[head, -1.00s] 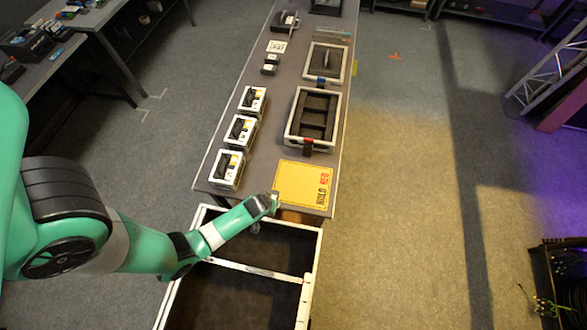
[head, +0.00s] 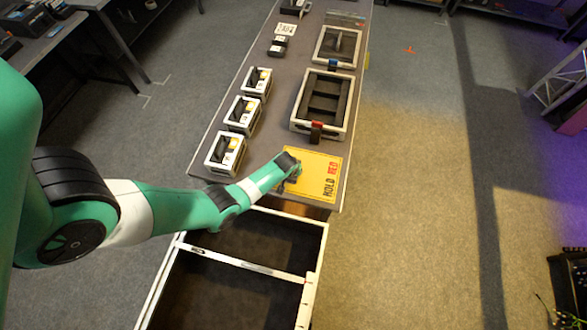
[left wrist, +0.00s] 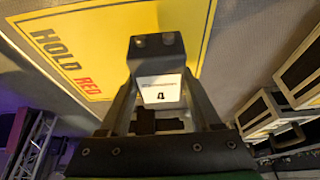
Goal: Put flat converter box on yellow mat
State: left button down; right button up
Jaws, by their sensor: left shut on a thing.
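The yellow mat (head: 316,170), marked HOLD RED, lies at the near end of the long grey table. It also fills the upper left of the left wrist view (left wrist: 150,20). My left gripper (head: 291,168) is over the mat's left part. In the left wrist view its fingers (left wrist: 158,95) are shut on a small dark box with a white label reading 4, which I take as the flat converter box (left wrist: 160,88). The box is in front of the mat; whether it touches the mat I cannot tell. My right gripper is out of view.
Several white boxes with dark handles (head: 226,152) stand along the table's left edge. A foam-lined tray (head: 323,103) with a red latch lies just beyond the mat. An open, divided case (head: 245,265) stands below the table's near end.

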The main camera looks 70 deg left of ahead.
pick_arm(q)
jog(key=b+x, duration=0.3)
jog(key=shift+d+f+b, duration=0.15)
jog(key=shift+f+b, duration=0.25)
jog(key=shift+f, duration=0.3)
jog(key=shift+s+d+r, duration=0.1)
jog(key=shift+r, duration=0.05)
jog(key=shift+c, duration=0.4)
grip_release()
